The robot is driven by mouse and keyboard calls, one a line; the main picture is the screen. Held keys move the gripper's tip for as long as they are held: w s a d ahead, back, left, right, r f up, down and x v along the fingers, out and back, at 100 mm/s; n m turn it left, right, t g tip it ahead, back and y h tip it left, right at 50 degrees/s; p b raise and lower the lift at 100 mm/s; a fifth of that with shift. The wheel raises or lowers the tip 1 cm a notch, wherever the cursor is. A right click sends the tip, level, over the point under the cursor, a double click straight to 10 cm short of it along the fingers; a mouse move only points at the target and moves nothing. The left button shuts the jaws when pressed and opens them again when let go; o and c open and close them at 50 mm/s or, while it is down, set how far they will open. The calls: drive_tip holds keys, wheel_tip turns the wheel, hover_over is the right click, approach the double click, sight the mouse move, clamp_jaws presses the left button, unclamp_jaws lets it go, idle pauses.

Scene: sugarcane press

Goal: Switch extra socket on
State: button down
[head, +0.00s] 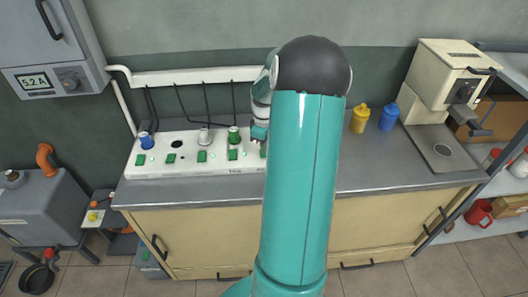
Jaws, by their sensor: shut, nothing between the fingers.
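A long white socket panel (213,172) lies on the grey counter, with a row of green switches along its front. A blue plug (146,140), a white plug (204,136) and a green plug (234,134) sit in sockets; a dark round socket (177,144) is empty. My gripper (256,140) is shut over the right part of the panel, close to a green switch (263,153) at the edge of my arm. My teal arm hides the panel's right end. Switch positions and any contact are too small to tell.
A yellow bottle (360,118) and a blue bottle (389,116) stand on the counter right of my arm. A cream press machine (437,85) stands at the right end. Black cables hang from a white wall conduit (195,76) behind the panel. The counter (360,165) is clear in front of the bottles.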

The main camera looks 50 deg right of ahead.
sight(264, 155)
drive_tip(key=shift+f, duration=0.9)
idle(0.5)
drive_tip(key=shift+r, duration=3.55)
